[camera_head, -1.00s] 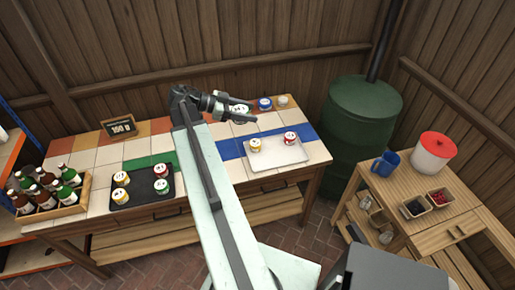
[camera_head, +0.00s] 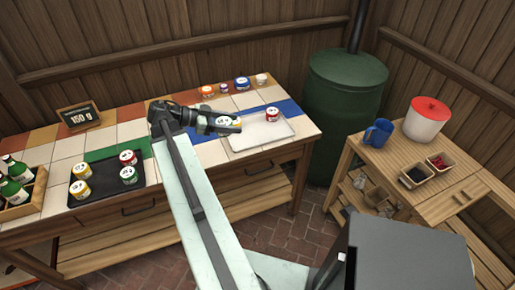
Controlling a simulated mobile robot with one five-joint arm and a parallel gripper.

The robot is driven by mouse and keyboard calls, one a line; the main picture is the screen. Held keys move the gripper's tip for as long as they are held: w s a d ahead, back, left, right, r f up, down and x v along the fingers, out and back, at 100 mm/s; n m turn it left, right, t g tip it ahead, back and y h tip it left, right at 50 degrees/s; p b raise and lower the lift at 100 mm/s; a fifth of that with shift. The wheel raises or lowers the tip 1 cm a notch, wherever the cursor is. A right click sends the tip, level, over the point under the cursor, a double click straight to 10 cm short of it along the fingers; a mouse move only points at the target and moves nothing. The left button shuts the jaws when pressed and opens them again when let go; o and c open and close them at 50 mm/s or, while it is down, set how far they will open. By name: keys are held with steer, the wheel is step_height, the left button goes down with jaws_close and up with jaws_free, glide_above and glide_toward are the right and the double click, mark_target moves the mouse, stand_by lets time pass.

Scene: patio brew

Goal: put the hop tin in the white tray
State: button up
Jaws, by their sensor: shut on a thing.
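My gripper (camera_head: 230,125) is shut on a pale-lidded tin, which I take to be the hop tin. The fingers hide much of it and I cannot read its label. The gripper is over the left end of the white tray (camera_head: 262,138), on the right part of the tiled table. A red-labelled tin (camera_head: 272,115) stands upright in the tray's back right part. The tray's left end is partly hidden by my gripper, and a tin there overlaps the held one in view. I cannot tell the gap between the held tin and the tray.
A dark tray (camera_head: 105,191) with several tins is at the left. Small jars, including a blue one (camera_head: 242,83), line the table's back. A price sign (camera_head: 80,117) and a bottle crate (camera_head: 38,190) are further left. The tray's front right is bare.

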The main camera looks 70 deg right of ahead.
step_height(320, 180, down, 14)
steer(key=s+a+b, duration=0.1)
steer(key=s+b, duration=0.2)
steer(key=b, duration=0.8)
glide_above(248, 140)
steer(key=shift+a+f+b, duration=0.3)
steer(key=shift+a+f, duration=0.15)
steer(key=shift+f, duration=0.05)
steer(key=shift+w+d+f, duration=0.1)
steer(key=shift+d, duration=0.5)
steer(key=f+b, duration=0.3)
steer(key=b, duration=0.1)
steer(key=shift+a+f, duration=0.2)
steer(key=shift+f, duration=0.2)
steer(key=shift+r, duration=0.2)
steer(key=shift+f, duration=0.1)
